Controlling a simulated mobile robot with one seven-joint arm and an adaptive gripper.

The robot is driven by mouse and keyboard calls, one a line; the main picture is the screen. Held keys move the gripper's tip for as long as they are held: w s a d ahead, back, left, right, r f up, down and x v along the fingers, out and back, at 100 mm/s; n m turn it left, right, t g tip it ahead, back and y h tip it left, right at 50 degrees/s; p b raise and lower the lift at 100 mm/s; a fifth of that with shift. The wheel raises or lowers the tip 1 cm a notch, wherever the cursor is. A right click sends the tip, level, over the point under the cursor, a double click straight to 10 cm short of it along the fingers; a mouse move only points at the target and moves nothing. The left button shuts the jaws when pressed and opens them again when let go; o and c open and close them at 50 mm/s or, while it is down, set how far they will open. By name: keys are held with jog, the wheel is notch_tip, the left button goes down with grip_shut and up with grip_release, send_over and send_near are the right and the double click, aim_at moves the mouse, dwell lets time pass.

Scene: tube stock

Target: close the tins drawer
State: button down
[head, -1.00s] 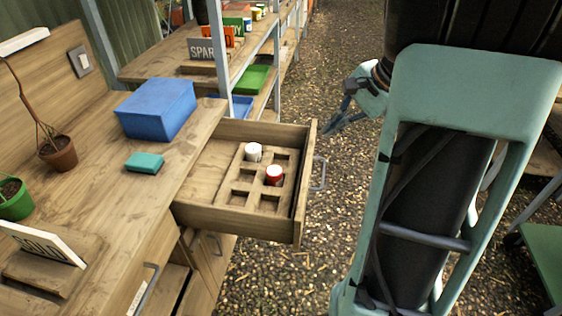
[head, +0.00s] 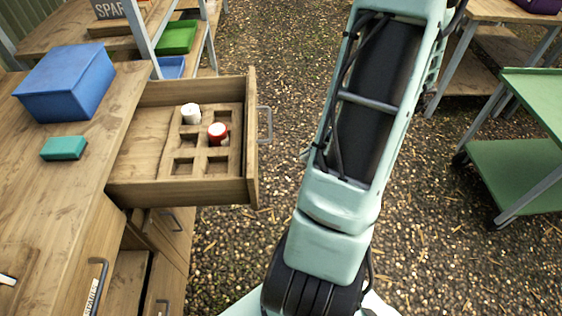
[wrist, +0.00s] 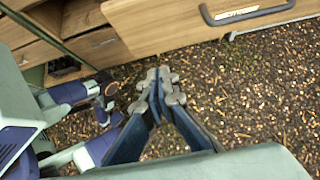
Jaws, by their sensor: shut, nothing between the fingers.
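The tins drawer (head: 246,190) stands open from the bench in the head view. Its grey bar handle (head: 265,125) is on the right-hand face. I cannot tell if this is the tins drawer. The gripper appears apart from it.
A blue box (head: 66,82) and a teal block (head: 64,148) sit on the bench. A lower drawer handle (head: 97,285) is at the bottom left. A green cart (head: 520,165) stands at the right. Gravel floor (head: 440,220) lies open between.

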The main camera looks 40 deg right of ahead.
jog(key=w+a+r+b+x, duration=0.1)
jog(key=r+x, duration=0.1)
jog(key=x, duration=1)
jog(key=shift+a+b, duration=0.3)
jog(key=shift+a, duration=0.1)
jog(key=shift+w+a, duration=0.1)
jog(key=shift+w, duration=0.1)
